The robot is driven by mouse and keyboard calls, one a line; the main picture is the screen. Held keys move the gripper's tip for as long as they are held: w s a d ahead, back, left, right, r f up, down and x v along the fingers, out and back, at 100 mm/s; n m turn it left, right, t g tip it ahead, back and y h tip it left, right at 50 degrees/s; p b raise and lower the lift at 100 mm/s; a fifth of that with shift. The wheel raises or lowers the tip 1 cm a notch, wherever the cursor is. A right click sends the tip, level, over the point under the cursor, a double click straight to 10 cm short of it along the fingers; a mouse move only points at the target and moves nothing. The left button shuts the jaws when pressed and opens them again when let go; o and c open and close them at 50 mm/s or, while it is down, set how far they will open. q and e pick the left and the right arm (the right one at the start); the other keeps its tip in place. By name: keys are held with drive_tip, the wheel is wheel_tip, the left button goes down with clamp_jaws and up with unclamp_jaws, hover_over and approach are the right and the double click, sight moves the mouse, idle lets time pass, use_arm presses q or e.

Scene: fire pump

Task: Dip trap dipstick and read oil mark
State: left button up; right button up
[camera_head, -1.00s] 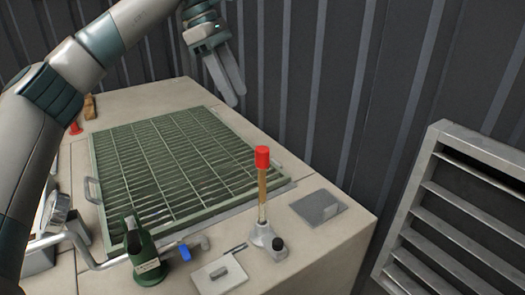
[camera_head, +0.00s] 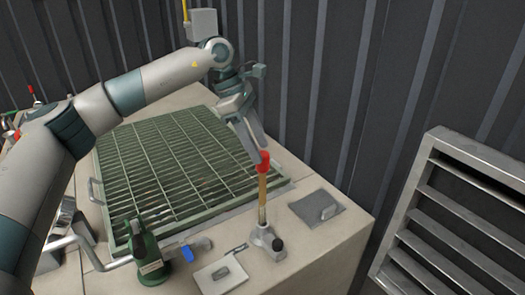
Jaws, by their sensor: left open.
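The dipstick (camera_head: 262,188) stands upright, a tan rod with a red cap (camera_head: 263,160), in a small grey metal base (camera_head: 265,238) on the pale block top. Its lower end is hidden in the base. My left gripper (camera_head: 260,154) comes down from the upper left with its fingers apart. Its fingertips are at the red cap; I cannot tell whether they touch it or straddle it. My right gripper is not in view.
A green grating (camera_head: 165,170) covers the block top behind the dipstick. A green bottle-shaped fitting (camera_head: 147,250) and a pipe with a blue part (camera_head: 187,253) stand at the left. A pale plate (camera_head: 220,275) and grey pad (camera_head: 316,208) lie nearby. A louvred panel (camera_head: 450,220) is at right.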

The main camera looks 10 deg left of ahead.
sight(263, 175)
use_arm(q)
drive_tip(key=shift+p+x, duration=0.4)
drive_tip(key=shift+x, duration=1.5)
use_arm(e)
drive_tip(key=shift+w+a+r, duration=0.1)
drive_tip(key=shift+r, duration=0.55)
